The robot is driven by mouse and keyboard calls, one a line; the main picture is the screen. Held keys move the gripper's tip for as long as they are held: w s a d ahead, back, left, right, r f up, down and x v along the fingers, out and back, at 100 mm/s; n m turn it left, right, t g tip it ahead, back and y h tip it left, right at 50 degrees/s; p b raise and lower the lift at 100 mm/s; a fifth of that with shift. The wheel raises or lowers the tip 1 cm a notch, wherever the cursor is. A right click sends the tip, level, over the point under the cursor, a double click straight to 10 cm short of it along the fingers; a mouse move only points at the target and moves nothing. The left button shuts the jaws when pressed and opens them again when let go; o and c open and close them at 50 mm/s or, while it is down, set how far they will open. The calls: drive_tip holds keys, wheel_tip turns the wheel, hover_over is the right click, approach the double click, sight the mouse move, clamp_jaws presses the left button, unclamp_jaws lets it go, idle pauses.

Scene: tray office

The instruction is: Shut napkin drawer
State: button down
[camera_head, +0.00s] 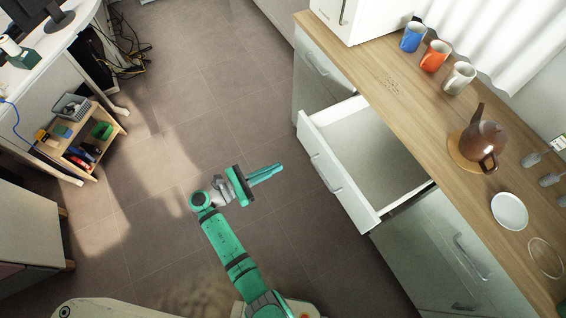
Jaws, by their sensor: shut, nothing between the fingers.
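The napkin drawer (340,172) is a white drawer in the counter at the right, and it stands pulled well out. Its inside (375,158) looks empty from here. A bar handle (326,172) is on its front panel. My gripper (281,168) is shut and empty, over the floor to the left of the drawer front. Its green fingers point right toward the drawer front and are apart from it in the picture.
The wooden counter top (425,118) carries several mugs, a brown teapot (479,138) on a round board and a white plate (509,211). A closed cabinet front (440,255) is below. A small shelf (88,150) stands at the left. The floor (165,170) between is clear.

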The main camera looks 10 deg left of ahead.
sight(314, 149)
drive_tip(key=x, duration=1.2)
drive_tip(key=shift+w+d, duration=0.2)
drive_tip(key=shift+d, duration=0.05)
drive_tip(key=shift+w, duration=0.1)
